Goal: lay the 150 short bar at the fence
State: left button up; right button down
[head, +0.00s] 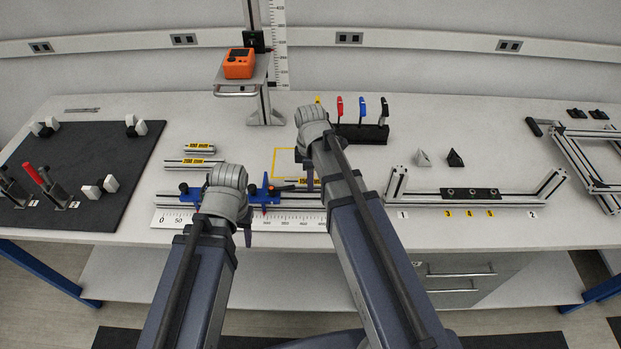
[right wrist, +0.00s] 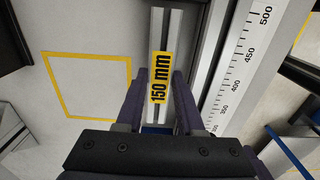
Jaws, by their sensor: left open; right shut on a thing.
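The short bar (right wrist: 173,105) is a silver profile with a yellow "150 mm" label. In the right wrist view it stands between the fingers of my right gripper (right wrist: 160,95), which is shut on it. The bar runs roughly parallel to the fence rail (right wrist: 208,50), apart from it in the picture; its height above the table is hard to tell. In the head view my right gripper (head: 304,165) is behind the fence rail (head: 300,202), and the bar's label (head: 310,182) shows partly beside my arm. My left gripper (head: 246,232) is open over the ruler; its fingers are mostly hidden.
A ruler (head: 285,224) lies in front of the rail, which carries blue stops (head: 190,192). A yellow outlined area (head: 283,152) is behind. Other labelled bars (head: 195,163) lie at the back left. A framed fixture (head: 430,200) stands to the right.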

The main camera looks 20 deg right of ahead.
jog(key=shift+f, duration=0.3)
jog(key=shift+f+b, duration=0.25)
jog(key=shift+b, duration=0.3)
jog(key=shift+c, duration=2.2)
grip_release()
notch_tip(320, 180, up, 8)
jog(key=p, duration=0.8)
jog(key=shift+f, duration=0.1)
